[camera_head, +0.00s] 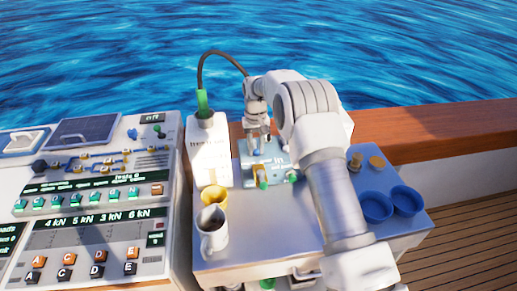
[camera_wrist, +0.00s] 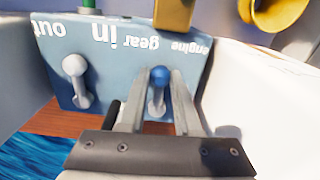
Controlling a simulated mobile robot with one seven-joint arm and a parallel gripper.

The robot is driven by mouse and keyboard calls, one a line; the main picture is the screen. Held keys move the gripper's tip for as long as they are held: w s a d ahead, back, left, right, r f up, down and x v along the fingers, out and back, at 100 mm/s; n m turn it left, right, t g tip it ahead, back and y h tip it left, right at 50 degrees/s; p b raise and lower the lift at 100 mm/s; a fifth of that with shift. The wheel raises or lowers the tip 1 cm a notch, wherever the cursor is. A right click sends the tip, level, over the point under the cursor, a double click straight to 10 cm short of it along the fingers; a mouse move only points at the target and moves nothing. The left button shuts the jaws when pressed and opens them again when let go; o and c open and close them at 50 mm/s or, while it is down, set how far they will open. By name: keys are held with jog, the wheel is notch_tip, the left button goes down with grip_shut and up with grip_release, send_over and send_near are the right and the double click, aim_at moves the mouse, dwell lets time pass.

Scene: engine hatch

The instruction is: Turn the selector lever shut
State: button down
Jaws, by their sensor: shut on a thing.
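A light blue panel (camera_wrist: 115,60) with upside-down white lettering, including "engine gear" and "in", fills the middle of the wrist view. A short lever with a blue knob (camera_wrist: 158,76) stands on it between my fingers. My gripper (camera_wrist: 158,98) is shut on this blue-knobbed lever, with one finger on each side. A second, grey lever with a round knob (camera_wrist: 74,66) is on the panel to the left, clear of my fingers. No label names the selector lever readably. In the head view my gripper (camera_head: 258,140) is at the panel (camera_head: 272,171), and my arm partly covers it.
A yellow handle (camera_head: 262,178) and a green one (camera_head: 292,177) are at the panel's front. A white box with a green-ended cable (camera_head: 210,155) stands left. The middle worktop is clear.

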aim_at(255, 150)
jog(key=shift+a+m, duration=0.15)
jog(key=shift+m, duration=0.15)
jog(key=c, duration=0.6)
grip_release()
notch_tip(255, 150, up, 18)
jog(key=shift+f+p, duration=0.25)
jog(key=shift+p, duration=0.05)
jog(key=shift+r, duration=0.1)
